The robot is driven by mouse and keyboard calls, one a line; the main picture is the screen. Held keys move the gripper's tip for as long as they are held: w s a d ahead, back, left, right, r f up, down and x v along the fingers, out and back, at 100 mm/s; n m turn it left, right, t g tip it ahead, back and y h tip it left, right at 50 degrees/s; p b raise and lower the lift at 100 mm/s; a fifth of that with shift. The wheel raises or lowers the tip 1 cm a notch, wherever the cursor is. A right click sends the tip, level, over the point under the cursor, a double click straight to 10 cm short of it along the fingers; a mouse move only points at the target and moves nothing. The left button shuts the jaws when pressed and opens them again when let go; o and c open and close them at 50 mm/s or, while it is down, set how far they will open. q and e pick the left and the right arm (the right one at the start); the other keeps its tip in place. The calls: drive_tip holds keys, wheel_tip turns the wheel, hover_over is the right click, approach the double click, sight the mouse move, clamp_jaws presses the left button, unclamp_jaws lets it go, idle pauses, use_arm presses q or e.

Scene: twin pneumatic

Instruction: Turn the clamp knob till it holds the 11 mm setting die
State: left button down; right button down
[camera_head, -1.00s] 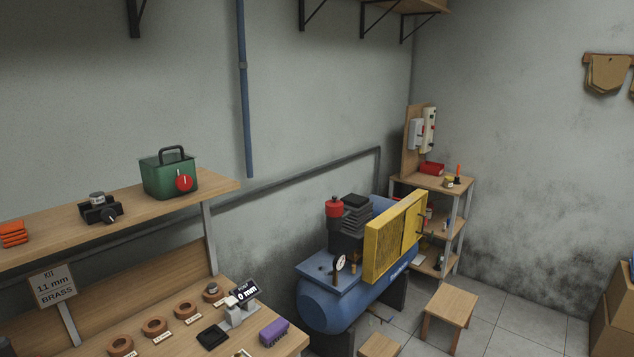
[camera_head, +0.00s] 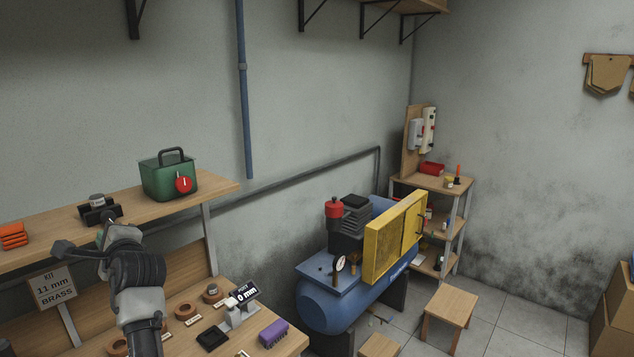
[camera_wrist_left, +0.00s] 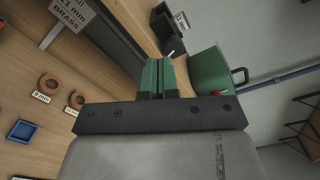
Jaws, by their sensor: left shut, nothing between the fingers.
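The black clamp (camera_head: 97,214) sits on the upper shelf with a small grey die (camera_head: 96,200) in its top. In the left wrist view the clamp (camera_wrist_left: 168,32) is beyond the fingertips, and the die's label (camera_wrist_left: 181,20) reads 11 mm. The clamp knob is mostly hidden behind my left gripper; a small white mark (camera_wrist_left: 170,54) shows by the fingertips. My left gripper (camera_head: 110,219) is shut and empty, its green fingers (camera_wrist_left: 160,64) together, pointing at the clamp's front. I cannot tell whether they touch the knob. My right gripper is not in view.
A green box (camera_head: 168,180) with a red dial stands right of the clamp; orange blocks (camera_head: 14,235) lie left. A sign (camera_head: 55,288) reads KIT 11 mm BRASS. On the bench below are copper rings (camera_head: 186,311), a gauge (camera_head: 243,296) reading 0 mm and a purple block (camera_head: 272,333).

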sight(101, 218)
use_arm(q)
drive_tip(key=shift+y, duration=0.4)
drive_tip(key=w+a, duration=0.1)
drive_tip(key=w+a+r+b, duration=0.1)
drive_tip(key=w+a, duration=0.1)
drive_tip(key=w+a+r, duration=0.1)
drive_tip(key=a, duration=0.1)
drive_tip(key=shift+w+r+b, duration=0.15)
drive_tip(key=shift+w+b, duration=0.1)
drive_tip(key=shift+b, duration=0.05)
drive_tip(key=shift+r, duration=0.15)
drive_tip(key=shift+w+d+f, duration=0.2)
drive_tip(key=shift+d, duration=0.05)
idle(0.7)
drive_tip(key=shift+f, duration=0.15)
idle(0.3)
